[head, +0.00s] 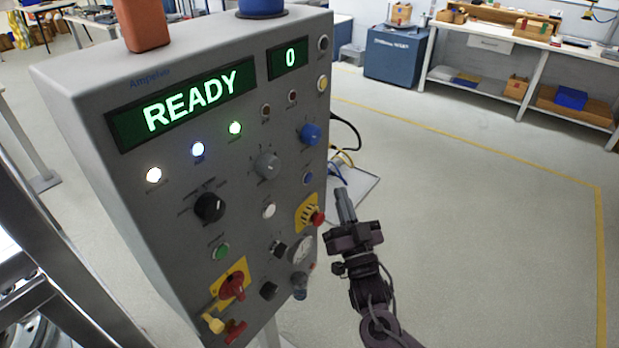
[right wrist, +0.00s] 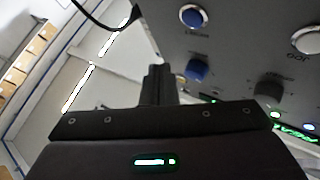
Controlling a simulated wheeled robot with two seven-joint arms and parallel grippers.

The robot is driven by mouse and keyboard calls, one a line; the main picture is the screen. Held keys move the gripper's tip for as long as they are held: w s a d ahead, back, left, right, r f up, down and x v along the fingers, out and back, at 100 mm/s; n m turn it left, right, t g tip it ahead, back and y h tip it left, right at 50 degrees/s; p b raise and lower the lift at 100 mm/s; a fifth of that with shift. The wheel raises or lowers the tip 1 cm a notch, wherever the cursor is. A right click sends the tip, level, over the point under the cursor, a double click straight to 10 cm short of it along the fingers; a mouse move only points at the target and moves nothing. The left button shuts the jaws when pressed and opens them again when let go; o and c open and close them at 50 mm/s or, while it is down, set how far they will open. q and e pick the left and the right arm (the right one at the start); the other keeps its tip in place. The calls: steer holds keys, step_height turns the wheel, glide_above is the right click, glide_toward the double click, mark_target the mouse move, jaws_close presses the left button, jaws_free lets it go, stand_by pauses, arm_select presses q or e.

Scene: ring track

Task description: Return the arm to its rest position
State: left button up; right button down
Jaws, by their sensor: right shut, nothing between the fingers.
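My right gripper (head: 345,205) is in the head view, just right of the grey control panel (head: 185,185). Its fingers are shut and empty, pointing up and away. It is close to the panel's right edge, near the red emergency button (head: 318,217); in the head view I see a small gap to it. My left gripper is not in view.
The panel's screen (head: 185,103) reads READY, and a smaller screen (head: 290,59) reads 0. An orange-brown block (head: 142,25) and a blue object (head: 262,6) sit on top. Cables (head: 345,155) hang behind the right edge. Open floor (head: 480,220) lies right of my arm; workbenches stand at the back.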

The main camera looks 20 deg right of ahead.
steer(key=s+d+f+n+g, duration=0.2)
steer(key=f+g, duration=0.5)
steer(key=f, duration=1.8)
steer(key=s+d+f+n+g, duration=0.1)
steer(key=s+f+g, duration=0.25)
steer(key=f, duration=0.45)
steer(key=s+d+f+g, duration=0.2)
steer(key=s+f, duration=0.3)
steer(key=f, duration=0.3)
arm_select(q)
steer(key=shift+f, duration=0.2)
arm_select(e)
steer(key=s+a+f+g, duration=0.1)
steer(key=s+f+g, duration=0.2)
steer(key=s+f, duration=0.3)
steer(key=s+a+f+n+g, duration=0.1)
steer(key=s+f+g, duration=0.2)
steer(key=s+f, duration=0.4)
steer(key=s+a+f+n+g, duration=0.1)
steer(key=s+f+g, duration=0.3)
steer(key=s, duration=1.7)
step_height(320, 180, down, 3)
steer(key=shift+f, duration=0.1)
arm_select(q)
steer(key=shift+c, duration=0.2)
arm_select(e)
steer(key=shift+w, duration=0.1)
